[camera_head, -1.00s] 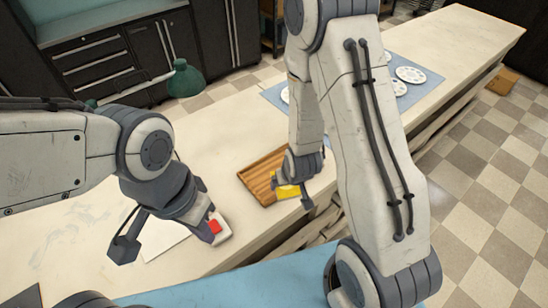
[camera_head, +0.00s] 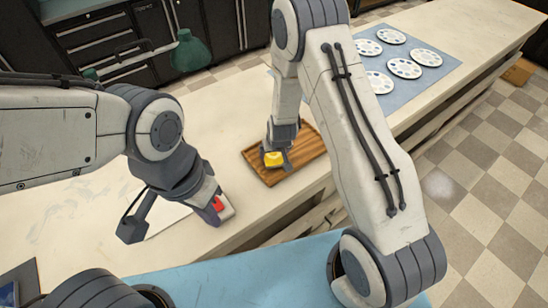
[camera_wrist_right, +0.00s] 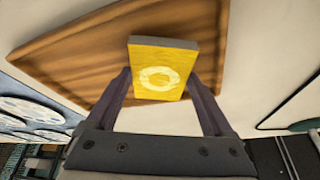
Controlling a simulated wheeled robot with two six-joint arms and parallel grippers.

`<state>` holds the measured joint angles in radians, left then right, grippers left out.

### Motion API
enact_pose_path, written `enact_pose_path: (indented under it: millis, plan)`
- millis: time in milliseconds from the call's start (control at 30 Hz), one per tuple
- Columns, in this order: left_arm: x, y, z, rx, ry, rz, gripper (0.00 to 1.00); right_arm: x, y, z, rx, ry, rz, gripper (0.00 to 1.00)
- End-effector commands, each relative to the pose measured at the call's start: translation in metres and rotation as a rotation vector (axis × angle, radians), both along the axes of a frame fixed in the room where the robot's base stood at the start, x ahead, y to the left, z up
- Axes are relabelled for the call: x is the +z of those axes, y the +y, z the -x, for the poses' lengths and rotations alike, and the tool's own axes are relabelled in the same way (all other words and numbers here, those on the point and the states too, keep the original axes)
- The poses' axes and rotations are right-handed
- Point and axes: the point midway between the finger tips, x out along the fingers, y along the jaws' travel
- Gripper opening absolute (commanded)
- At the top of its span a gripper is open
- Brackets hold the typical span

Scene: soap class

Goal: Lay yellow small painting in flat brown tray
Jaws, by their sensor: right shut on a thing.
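The yellow small painting (camera_head: 273,159), a yellow block with a pale ring on its face in the right wrist view (camera_wrist_right: 160,75), is between the fingers of my right gripper (camera_head: 276,158). That gripper is shut on it. The flat brown tray (camera_head: 306,148) lies on the counter, partly behind my right arm; its wood fills much of the right wrist view (camera_wrist_right: 70,55). The painting is over the tray, tilted in the grip; I cannot tell whether it touches the tray. My left gripper (camera_head: 172,220) has its fingers spread above the counter, beside a red item (camera_head: 217,203).
A blue mat (camera_head: 440,68) with several white palettes (camera_head: 403,68) lies at the back right of the counter. A green lamp (camera_head: 190,50) stands at the back left.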

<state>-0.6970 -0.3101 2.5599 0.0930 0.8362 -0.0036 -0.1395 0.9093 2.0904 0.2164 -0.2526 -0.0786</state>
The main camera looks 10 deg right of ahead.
Motion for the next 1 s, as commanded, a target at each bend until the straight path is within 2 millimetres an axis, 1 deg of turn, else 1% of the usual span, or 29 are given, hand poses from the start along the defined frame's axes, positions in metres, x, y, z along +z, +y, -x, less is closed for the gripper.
enact_pose_path:
  millis: [33, 267, 433, 467, 500, 700, 800, 867, 1000]
  plan:
    - [-0.009, 0.000, 0.000, 0.001, 0.000, 0.000, 0.00, -0.010, 0.000, 0.000, 0.000, -0.001, 0.000, 0.33]
    - [-0.007, 0.000, 0.000, 0.002, 0.000, 0.000, 0.00, -0.008, 0.000, 0.000, -0.001, -0.002, 0.000, 0.33]
    - [-0.011, 0.000, 0.000, 0.002, 0.000, 0.000, 0.00, -0.013, 0.000, 0.000, -0.001, -0.001, 0.000, 0.33]
    - [-0.010, 0.000, 0.000, 0.002, 0.000, 0.000, 0.00, -0.012, 0.000, 0.000, -0.001, -0.001, 0.000, 0.94]
    - [-0.009, 0.000, 0.000, 0.002, 0.000, 0.000, 0.00, -0.011, 0.000, 0.000, -0.001, -0.001, 0.000, 1.00]
    - [-0.009, 0.000, 0.000, 0.002, 0.000, 0.000, 0.00, -0.011, 0.000, 0.000, -0.001, -0.001, 0.000, 1.00]
    - [-0.005, 0.000, 0.000, 0.001, 0.000, 0.000, 0.00, -0.006, 0.000, 0.000, -0.001, -0.001, 0.000, 1.00]
    - [-0.007, 0.000, 0.000, 0.001, 0.000, 0.000, 0.00, -0.004, 0.000, 0.001, -0.001, -0.002, 0.000, 1.00]
    - [-0.012, 0.000, 0.000, 0.002, 0.000, 0.000, 0.00, 0.015, 0.000, 0.008, -0.001, -0.005, -0.002, 1.00]
